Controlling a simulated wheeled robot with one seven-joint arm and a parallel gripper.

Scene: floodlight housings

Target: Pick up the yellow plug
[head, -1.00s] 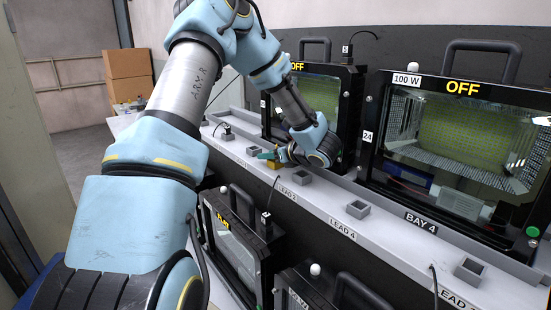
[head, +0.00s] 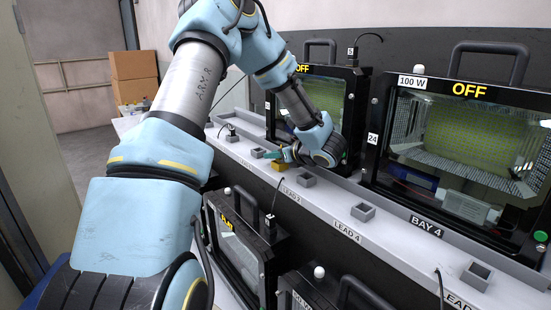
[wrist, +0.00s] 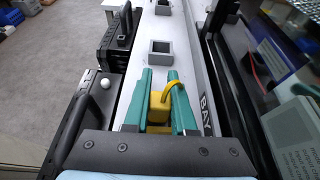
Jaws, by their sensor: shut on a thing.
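The yellow plug (wrist: 158,108) sits between the two green fingers of my gripper (wrist: 160,75) in the wrist view, with a yellow cable loop curving to the right finger. My gripper is shut on it. In the head view, my gripper (head: 272,155) is low over the grey ledge, and a small yellow part of the plug (head: 280,166) shows beside the fingers. The arm hides some of it. I cannot tell whether the plug touches the ledge.
Square grey sockets, such as one ahead of the fingers (wrist: 161,50), line the ledge (head: 325,195). Floodlight housings with OFF panels (head: 465,150) stand behind it. More housings (head: 237,245) stand below in front. A black plug on a lead (head: 232,130) stands further left on the ledge.

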